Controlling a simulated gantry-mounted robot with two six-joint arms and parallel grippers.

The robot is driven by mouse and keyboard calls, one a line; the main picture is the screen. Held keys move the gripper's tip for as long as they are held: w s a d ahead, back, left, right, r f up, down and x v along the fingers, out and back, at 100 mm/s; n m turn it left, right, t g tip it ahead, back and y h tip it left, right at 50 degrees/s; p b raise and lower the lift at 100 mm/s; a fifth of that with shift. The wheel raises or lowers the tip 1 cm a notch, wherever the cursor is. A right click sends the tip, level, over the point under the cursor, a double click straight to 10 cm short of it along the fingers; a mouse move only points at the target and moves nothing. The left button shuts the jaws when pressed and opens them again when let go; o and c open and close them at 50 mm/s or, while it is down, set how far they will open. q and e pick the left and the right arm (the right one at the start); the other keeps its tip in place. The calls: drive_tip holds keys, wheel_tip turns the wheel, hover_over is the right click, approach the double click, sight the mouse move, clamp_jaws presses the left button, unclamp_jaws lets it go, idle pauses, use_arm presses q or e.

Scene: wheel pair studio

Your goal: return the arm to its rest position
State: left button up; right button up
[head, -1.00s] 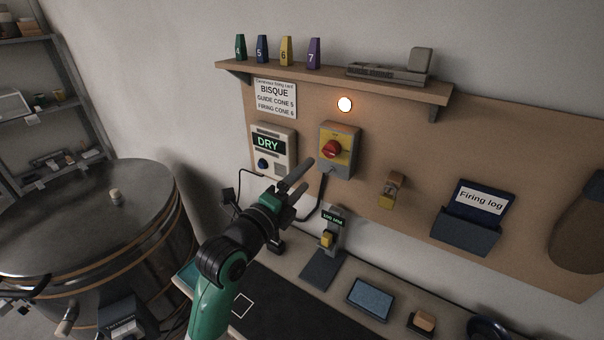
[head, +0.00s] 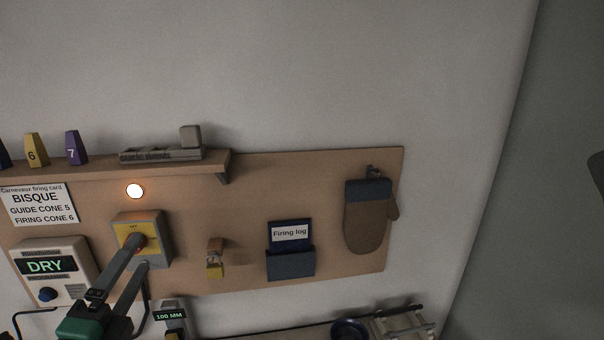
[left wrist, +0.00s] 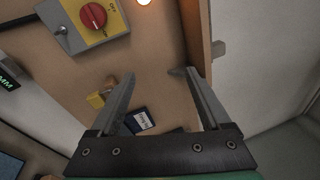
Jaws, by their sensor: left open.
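My left gripper (head: 138,254) is at the lower left of the head view. Its fingers point up toward the yellow-and-grey switch box (head: 157,228) on the board, and one finger overlaps its red knob there. In the left wrist view the gripper (left wrist: 160,74) is open, with nothing between its fingers. That view shows the red knob (left wrist: 93,15) clear of the fingers, beyond and left of them. My right gripper is not in view.
The pegboard carries a DRY controller (head: 52,270), a small yellow padlock (head: 214,266), a firing log holder (head: 291,264) and a hanging mitt (head: 366,222). A shelf (head: 215,166) juts out above. A lamp (head: 135,191) glows. The upper wall is bare.

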use_arm(q)
drive_tip(key=s+d+r+n+t+h+p, duration=0.1)
drive_tip(key=s+d+r+t+h, duration=0.1)
drive_tip(key=d+r, duration=0.35)
drive_tip(key=s+d+r+n+t+h, duration=0.1)
drive_tip(key=s+d+r+t, duration=0.15)
drive_tip(key=r, duration=0.55)
drive_tip(key=s+d+r+n+t+h, duration=0.1)
drive_tip(key=s+d+r+n+t, duration=0.2)
drive_tip(key=s+r+n, duration=0.6)
drive_tip(key=s+n, duration=0.1)
drive_tip(key=n, duration=0.6)
drive_tip(key=shift+r, duration=0.25)
drive_tip(key=shift+d, duration=0.1)
